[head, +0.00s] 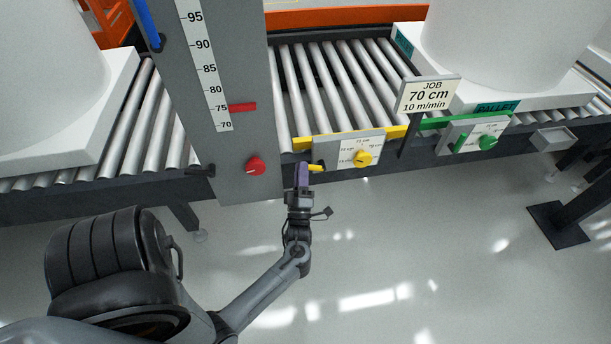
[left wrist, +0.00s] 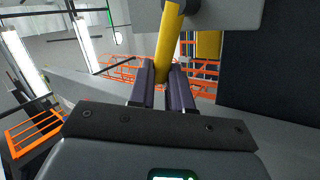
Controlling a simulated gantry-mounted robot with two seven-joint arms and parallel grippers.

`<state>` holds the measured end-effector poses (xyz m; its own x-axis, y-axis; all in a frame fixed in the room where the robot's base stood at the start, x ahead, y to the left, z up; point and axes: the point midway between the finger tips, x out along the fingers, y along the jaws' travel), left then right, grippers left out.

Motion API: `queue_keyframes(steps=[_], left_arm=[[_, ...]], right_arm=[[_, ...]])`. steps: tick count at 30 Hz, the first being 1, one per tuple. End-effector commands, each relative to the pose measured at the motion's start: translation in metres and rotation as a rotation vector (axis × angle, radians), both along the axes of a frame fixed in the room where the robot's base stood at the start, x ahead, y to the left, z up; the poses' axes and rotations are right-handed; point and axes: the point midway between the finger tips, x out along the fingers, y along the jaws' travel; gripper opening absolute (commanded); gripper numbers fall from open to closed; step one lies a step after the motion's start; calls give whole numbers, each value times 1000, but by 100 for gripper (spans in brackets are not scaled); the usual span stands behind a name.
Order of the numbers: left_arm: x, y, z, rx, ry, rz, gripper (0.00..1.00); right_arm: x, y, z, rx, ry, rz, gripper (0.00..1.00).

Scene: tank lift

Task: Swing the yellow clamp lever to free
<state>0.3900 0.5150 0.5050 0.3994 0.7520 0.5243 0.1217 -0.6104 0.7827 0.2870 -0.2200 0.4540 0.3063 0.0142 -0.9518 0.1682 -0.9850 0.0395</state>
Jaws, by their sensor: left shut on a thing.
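The yellow clamp lever (head: 316,168) sticks out to the left of the white dial plate with the yellow knob (head: 362,158). My left gripper (head: 303,172) is at the lever's end, in front of the conveyor's edge. In the left wrist view the lever (left wrist: 168,45) comes down from a grey block at a slight tilt, and its lower end is between the two dark fingers of my left gripper (left wrist: 163,85). The gripper is shut on the lever. My right gripper is in neither view.
A grey column (head: 240,170) with a height scale, a red pointer near 75 and a red knob (head: 256,166) stands just left. A job sign (head: 428,95) reads 70 cm, 10 m/min. A plate with a green knob (head: 487,142) is further right. The floor in front is clear.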

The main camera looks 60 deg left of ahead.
Motion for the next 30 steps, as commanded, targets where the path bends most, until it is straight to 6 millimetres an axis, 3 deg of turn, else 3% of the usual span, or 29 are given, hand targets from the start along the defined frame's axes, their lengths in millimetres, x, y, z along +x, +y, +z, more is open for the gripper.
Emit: queue_keyframes(steps=[13,14,15,30], left_arm=[[0,1,0,-4,-10,-3,0],[0,1,0,-4,-10,-3,23],[0,1,0,-4,-10,-3,29],[0,-1,2,2,6,-1,29]], right_arm=[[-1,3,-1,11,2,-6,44],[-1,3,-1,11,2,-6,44],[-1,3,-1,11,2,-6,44],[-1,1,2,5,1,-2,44]])
